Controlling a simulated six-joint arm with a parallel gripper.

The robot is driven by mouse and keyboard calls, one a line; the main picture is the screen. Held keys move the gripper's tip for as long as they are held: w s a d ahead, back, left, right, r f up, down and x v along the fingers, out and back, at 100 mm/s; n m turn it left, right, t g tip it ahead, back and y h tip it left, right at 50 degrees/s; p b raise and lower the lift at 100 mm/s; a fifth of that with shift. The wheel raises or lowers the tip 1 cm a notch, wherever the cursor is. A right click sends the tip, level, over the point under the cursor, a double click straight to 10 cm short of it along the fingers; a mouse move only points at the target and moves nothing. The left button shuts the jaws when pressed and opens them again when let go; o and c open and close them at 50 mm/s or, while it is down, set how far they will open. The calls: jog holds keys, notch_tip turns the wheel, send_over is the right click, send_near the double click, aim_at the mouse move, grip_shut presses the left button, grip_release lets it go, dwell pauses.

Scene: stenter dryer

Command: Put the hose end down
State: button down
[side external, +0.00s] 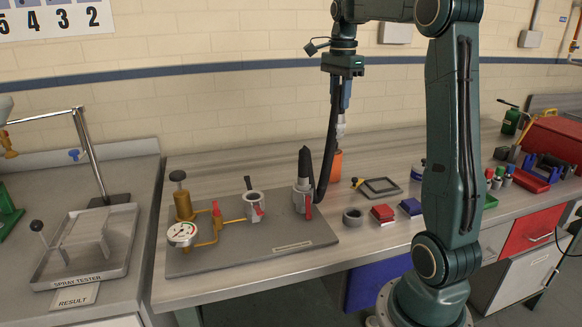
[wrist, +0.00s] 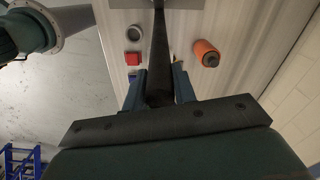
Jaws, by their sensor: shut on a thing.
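My gripper (side external: 343,103) is high above the bench, pointing down, shut on the black hose (side external: 328,155). In the wrist view the hose (wrist: 159,45) passes between the blue fingers of my gripper (wrist: 159,90). A pale grey tip (side external: 341,130) shows just below the fingers; I cannot tell whether it is the hose end or the fingertips. The hose hangs down to the bench board, bending near a grey fitting (side external: 302,197) with a black upright top and a red lever. The join there is partly hidden.
An orange cylinder (side external: 335,166) stands behind the hose, also in the wrist view (wrist: 206,53). A dark ring (side external: 353,217) and red block (side external: 382,214) lie right of the board.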

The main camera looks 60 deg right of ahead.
jog(key=s+d+f+m, duration=0.2)
jog(key=s+d, duration=0.1)
jog(key=s, duration=0.6)
jog(key=shift+s+d+m, duration=0.15)
jog(key=shift+d+m, duration=0.05)
jog(key=shift+m, duration=0.2)
notch_tip(320, 180, down, 16)
jog(key=shift+r, duration=0.15)
jog(key=shift+f, duration=2.15)
jog(key=shift+f, duration=0.1)
jog(key=c, duration=1.1)
grip_release()
